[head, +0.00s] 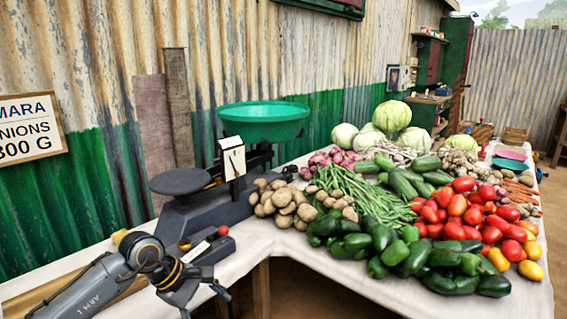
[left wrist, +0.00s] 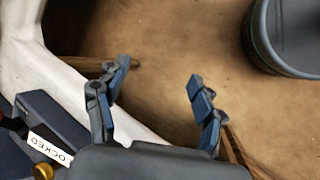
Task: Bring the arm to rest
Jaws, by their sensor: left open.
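The balance (head: 210,205) stands on the white-covered table, with a green pan (head: 264,115) on the right and a dark flat plate (head: 180,181) on the left. A white pointer card (head: 233,160) stands between them. At its front are a red knob (head: 223,230) and a brass knob (head: 184,244), which also shows in the left wrist view (left wrist: 42,171) beside a label reading "LOCKED" (left wrist: 51,148). My left gripper (head: 204,298) is in front of the balance, near the table edge. In the left wrist view its fingers (left wrist: 152,85) are apart and empty, above the brown floor.
Potatoes (head: 285,205) lie right beside the balance. Green beans, peppers (head: 400,250), tomatoes and cabbages cover the right part of the table (head: 340,268). A corrugated wall closes off the back. The floor is open inside the table's corner.

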